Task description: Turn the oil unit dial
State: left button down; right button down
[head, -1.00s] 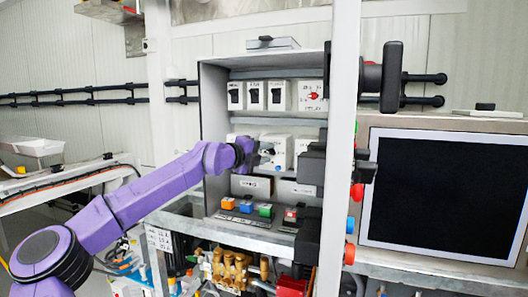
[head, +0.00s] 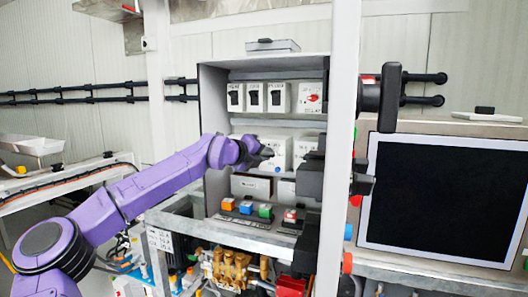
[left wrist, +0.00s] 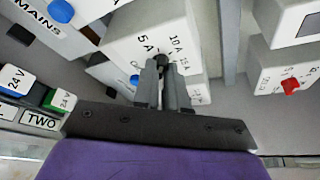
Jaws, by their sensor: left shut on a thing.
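A white unit box (left wrist: 150,25) with the markings 5 A, 10 A and 15 A fills the middle of the left wrist view. Its small dark dial (left wrist: 161,60) sits between my left fingertips and is mostly covered by them. My left gripper (left wrist: 163,78) is shut on this dial. In the head view my left gripper (head: 264,153) reaches into the cabinet's middle row, against the front of a white unit box (head: 278,144). I cannot read a name for this unit, nor where the dial points. My right gripper is not in view.
The grey cabinet (head: 213,110) has black switches (head: 254,97) and a red dial (head: 314,98) above. Coloured buttons (head: 246,207) sit below. A white post (head: 341,130) and dark blocks stand to the right, beside a black screen (head: 440,200).

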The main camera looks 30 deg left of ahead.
pick_arm(q)
jog(key=shift+w+d+f+m+g+y+p, duration=0.1)
jog(key=shift+d+m+g+y+p, duration=0.15)
jog(key=shift+m+y, duration=2.2)
jog(key=shift+w+d+f+m+g+y+p, duration=0.1)
jog(key=shift+d+m+g+y, duration=0.25)
jog(key=shift+m+y, duration=2.1)
jog(key=shift+d+f+m+g+y+p, duration=0.15)
jog(key=shift+d+m+y, duration=0.35)
jog(key=shift+m, duration=3.8)
jog(key=shift+a, duration=0.15)
jog(key=c, duration=1.2)
grip_release()
jog(key=shift+r, duration=0.1)
